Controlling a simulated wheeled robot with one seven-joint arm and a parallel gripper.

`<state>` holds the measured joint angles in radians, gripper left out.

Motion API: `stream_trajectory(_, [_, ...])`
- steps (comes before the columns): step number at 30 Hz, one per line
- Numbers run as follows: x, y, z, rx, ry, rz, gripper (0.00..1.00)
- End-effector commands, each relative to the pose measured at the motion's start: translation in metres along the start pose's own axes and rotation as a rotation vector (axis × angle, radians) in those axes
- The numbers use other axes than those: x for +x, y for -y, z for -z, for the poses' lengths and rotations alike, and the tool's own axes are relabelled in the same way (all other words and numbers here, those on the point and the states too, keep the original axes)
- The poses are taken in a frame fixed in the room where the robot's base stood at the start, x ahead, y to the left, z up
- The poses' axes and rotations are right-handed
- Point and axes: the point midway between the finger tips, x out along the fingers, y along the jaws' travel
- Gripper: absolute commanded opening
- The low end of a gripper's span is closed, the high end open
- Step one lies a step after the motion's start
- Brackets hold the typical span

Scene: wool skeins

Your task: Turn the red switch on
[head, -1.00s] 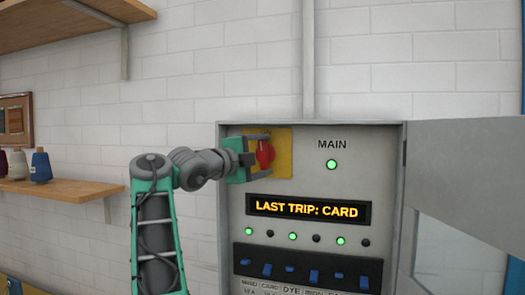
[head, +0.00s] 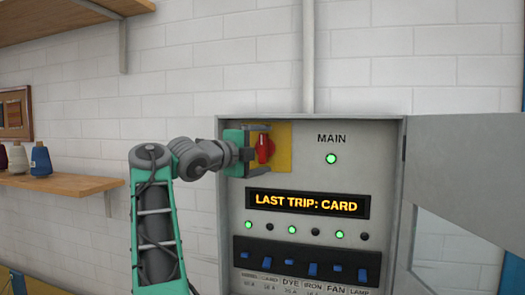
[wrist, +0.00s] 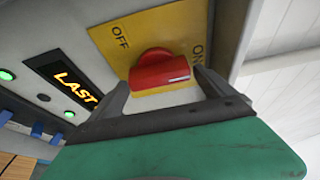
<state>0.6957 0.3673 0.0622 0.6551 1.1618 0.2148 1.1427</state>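The red switch (head: 264,148) is a rotary knob on a yellow plate (head: 285,150) at the panel's upper left. In the wrist view the knob (wrist: 160,72) lies between OFF and ON labels, its pale mark toward the ON side. In the head view it stands about upright. My gripper (head: 262,150) is open around the knob, one finger above and one below. Gaps show between knob and fingers in the wrist view (wrist: 163,88). The upper finger hides the ON label in the head view.
The grey panel box (head: 380,180) has a lit green MAIN lamp (head: 331,158), a display (head: 308,204) reading "LAST TRIP: CARD" and several blue breakers (head: 314,270). Its door (head: 460,180) hangs open at right. A shelf (head: 70,185) with yarn cones is at left.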

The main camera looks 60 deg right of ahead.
Motion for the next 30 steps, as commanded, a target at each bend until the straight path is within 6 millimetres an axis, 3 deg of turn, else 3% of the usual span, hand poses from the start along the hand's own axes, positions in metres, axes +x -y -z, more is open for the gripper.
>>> stream_trajectory(10, [-0.004, 0.000, -0.001, 0.000, 0.002, 0.001, 1.00])
stream_trajectory(21, [-0.069, -0.001, -0.001, 0.001, 0.004, 0.001, 1.00])
stream_trajectory(30, [-0.078, 0.000, 0.000, -0.001, 0.000, 0.000, 1.00])
